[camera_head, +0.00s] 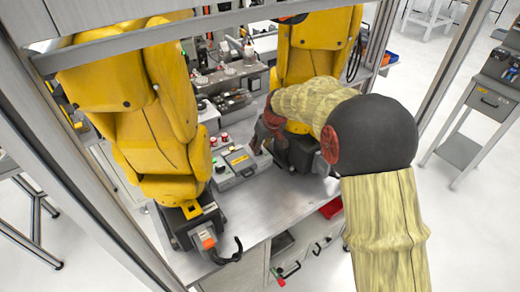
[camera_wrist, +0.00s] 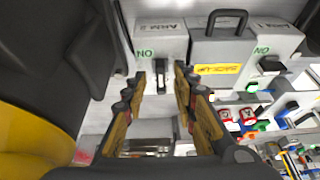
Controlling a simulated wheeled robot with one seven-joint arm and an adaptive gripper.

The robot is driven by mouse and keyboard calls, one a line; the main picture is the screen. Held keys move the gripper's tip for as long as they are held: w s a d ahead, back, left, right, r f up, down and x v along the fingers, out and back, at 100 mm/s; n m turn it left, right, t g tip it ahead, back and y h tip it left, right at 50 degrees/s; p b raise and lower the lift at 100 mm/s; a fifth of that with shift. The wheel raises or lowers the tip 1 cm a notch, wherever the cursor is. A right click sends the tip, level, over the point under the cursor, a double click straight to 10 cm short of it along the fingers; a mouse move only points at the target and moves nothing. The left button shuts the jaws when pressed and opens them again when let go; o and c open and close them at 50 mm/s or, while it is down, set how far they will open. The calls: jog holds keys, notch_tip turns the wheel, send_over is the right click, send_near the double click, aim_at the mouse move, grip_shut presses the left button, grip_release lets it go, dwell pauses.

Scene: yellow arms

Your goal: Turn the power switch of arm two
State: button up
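In the wrist view, a light grey switch box (camera_wrist: 172,42) carries a label that seems to read ARM 2 and a green NO-like mark. A black switch knob (camera_wrist: 161,70) is on its near face. My gripper (camera_wrist: 161,76) is open, its two fingers pointing at this box, with the knob showing between the fingertips. I cannot tell whether either finger touches it. In the head view, my gripper is mostly hidden beside my arm, near the grey control box (camera_head: 236,166) on the bench.
A box with a black handle (camera_wrist: 227,18) and a yellow label (camera_wrist: 218,69) stands beside the switch box. A similar right-hand box has its own black switch (camera_wrist: 271,65). Red buttons (camera_wrist: 247,116) are nearby. Yellow arms (camera_head: 125,110) flank the bench; its front surface (camera_head: 270,205) is clear.

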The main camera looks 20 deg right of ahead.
jog(key=shift+x, duration=0.8)
grip_shut()
